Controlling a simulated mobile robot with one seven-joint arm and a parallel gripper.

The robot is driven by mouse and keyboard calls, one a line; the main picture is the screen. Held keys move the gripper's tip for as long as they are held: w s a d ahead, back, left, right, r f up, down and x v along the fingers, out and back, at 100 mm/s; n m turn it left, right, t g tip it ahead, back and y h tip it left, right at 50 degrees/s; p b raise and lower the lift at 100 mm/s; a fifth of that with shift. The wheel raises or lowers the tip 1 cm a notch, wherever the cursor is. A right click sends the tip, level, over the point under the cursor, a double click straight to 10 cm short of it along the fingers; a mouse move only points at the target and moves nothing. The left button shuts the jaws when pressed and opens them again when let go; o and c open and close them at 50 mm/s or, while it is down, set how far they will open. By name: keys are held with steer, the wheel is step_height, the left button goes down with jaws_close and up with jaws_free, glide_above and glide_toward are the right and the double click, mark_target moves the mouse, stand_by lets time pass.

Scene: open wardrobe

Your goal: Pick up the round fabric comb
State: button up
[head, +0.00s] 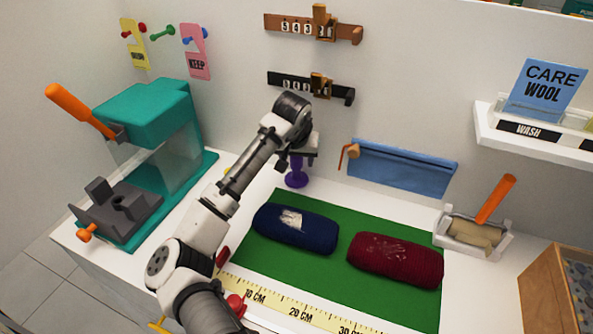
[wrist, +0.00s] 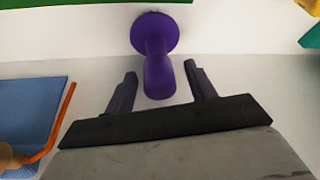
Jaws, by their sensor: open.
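A purple tool with a round disc at one end and a thick handle, which looks like the round fabric comb (head: 297,178), stands at the back of the counter near the wall, just behind the green mat. It also shows in the wrist view (wrist: 157,75), with its handle pointing towards my gripper. My gripper (head: 299,158) is at the handle, and in the wrist view my gripper (wrist: 161,70) is open. Its two dark fingers stand on either side of the handle, with a visible gap on each side. In the head view the gripper partly hides the handle's top.
A blue and a dark red wool roll (head: 395,260) lie on the green mat (head: 272,262). A blue hanging cloth (head: 403,167) is on the wall to the right. A teal machine (head: 155,118) stands left. An orange-handled tool (head: 496,199) rests in a tray at right.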

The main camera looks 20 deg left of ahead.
steer(key=c, duration=1)
steer(key=shift+r, duration=0.1)
steer(key=shift+c, duration=0.2)
